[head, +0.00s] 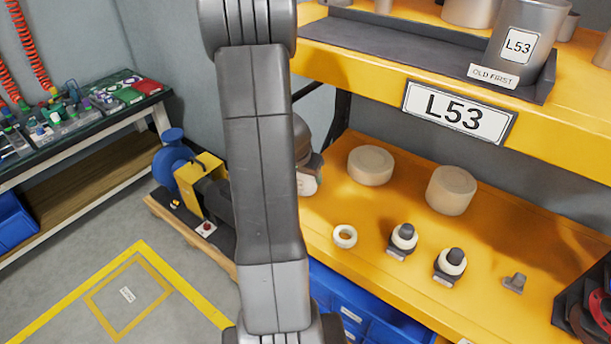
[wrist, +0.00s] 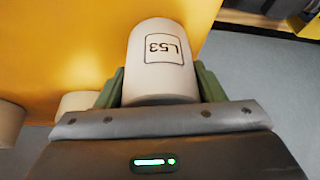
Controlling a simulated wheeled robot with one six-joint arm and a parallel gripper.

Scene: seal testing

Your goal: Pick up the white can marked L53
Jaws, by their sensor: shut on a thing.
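The white can marked L53 (wrist: 160,80) sits between the two green fingers of my gripper (wrist: 160,88) in the wrist view. The fingers press on its sides, and the gripper is shut on it. Its L53 label shows upside down in that view. In the head view my arm hides most of the gripper, and a small pale piece beside the arm may be part of the can. I cannot tell whether the can touches the shelf.
A grey L53 container (head: 522,35) stands in a dark tray on the upper yellow shelf. Two pale cylinders (head: 371,165) (head: 451,190), a white ring (head: 345,236) and small dark fittings (head: 403,238) stand on the lower shelf. A blue and yellow machine (head: 195,180) is left of my arm.

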